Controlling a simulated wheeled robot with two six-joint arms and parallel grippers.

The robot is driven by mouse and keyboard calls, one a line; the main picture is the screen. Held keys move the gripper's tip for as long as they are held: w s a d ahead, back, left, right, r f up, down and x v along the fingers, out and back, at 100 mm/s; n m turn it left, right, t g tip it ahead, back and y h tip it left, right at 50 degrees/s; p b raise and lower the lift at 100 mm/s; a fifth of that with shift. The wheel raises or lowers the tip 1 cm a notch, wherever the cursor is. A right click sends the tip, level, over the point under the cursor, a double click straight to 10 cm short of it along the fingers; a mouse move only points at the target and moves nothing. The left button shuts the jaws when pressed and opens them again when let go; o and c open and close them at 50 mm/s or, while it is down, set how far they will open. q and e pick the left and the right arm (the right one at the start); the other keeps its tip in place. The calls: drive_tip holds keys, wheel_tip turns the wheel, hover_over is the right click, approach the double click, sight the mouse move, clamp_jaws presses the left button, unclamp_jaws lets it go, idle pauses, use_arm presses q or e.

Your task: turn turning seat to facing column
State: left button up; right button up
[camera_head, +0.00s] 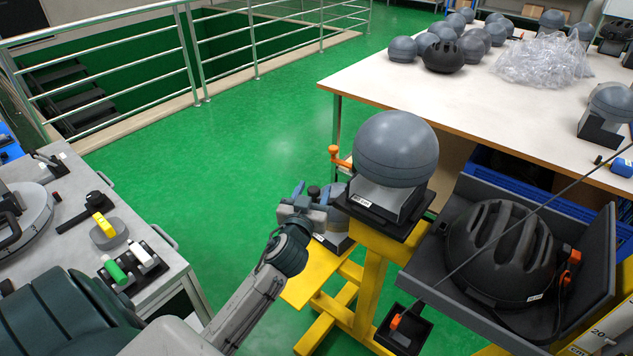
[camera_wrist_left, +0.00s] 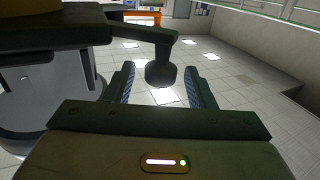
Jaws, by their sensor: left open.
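The turning seat (camera_head: 335,240) looks like a grey, labelled round body on a yellow support, partly hidden behind my left gripper (camera_head: 312,194). In the left wrist view a pale round body (camera_wrist_left: 48,98) under a dark top is at the left. A dark arm reaches right from it and ends in a hanging knob (camera_wrist_left: 160,73). My left gripper (camera_wrist_left: 158,85) is open, with one finger on each side of the knob in that view; I cannot tell whether they touch it. The yellow column (camera_head: 371,285) stands just right of the seat. My right gripper is not in view.
A grey dome (camera_head: 395,148) sits on a black holder atop the column. A grey tray (camera_head: 440,235) with a black helmet (camera_head: 500,250) is at the right. A work table (camera_head: 440,100) with helmets stands behind; a bench (camera_head: 75,190) is left. Green floor (camera_head: 230,150) lies between.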

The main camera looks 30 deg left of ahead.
use_arm(q)
drive_tip(key=shift+x, duration=1.4)
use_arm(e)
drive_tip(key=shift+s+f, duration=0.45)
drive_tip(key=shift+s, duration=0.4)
use_arm(q)
clamp_jaws()
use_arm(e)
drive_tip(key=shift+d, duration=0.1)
